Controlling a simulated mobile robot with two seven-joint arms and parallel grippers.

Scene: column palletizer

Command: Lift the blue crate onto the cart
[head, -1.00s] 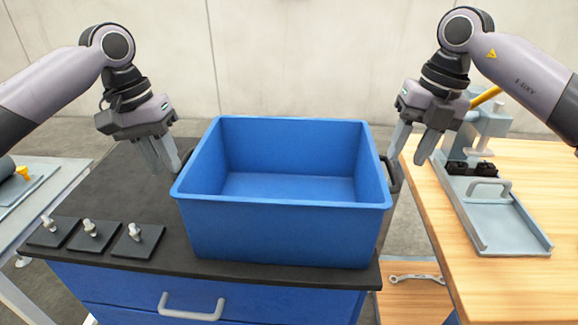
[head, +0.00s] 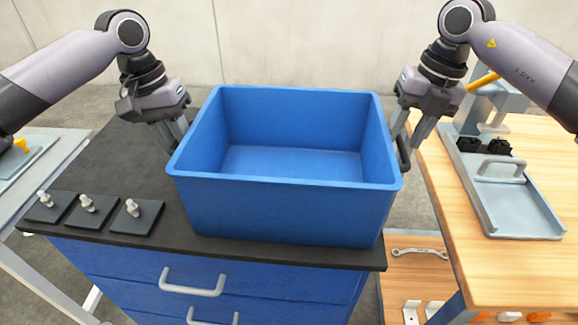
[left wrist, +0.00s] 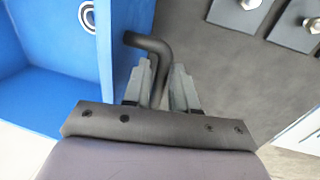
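The open, empty blue crate (head: 285,212) stands upright on the black top of a blue drawer cabinet. It also shows at left in the left wrist view (left wrist: 118,40). My left gripper (head: 178,138) is at the crate's left side. In the left wrist view its fingers (left wrist: 160,88) are on either side of a bent black handle (left wrist: 148,42), seemingly not clamped on it. My right gripper (head: 408,138) is at the right side, fingers apart, just above or around the right black handle (head: 404,154). I cannot make out a cart for certain.
The black cabinet top (head: 110,165) has three dark plates with metal studs at front left, one being this plate (head: 137,216). A wooden bench (head: 530,265) with a grey fixture (head: 515,205) stands close at right. A grey table (head: 50,150) is at left.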

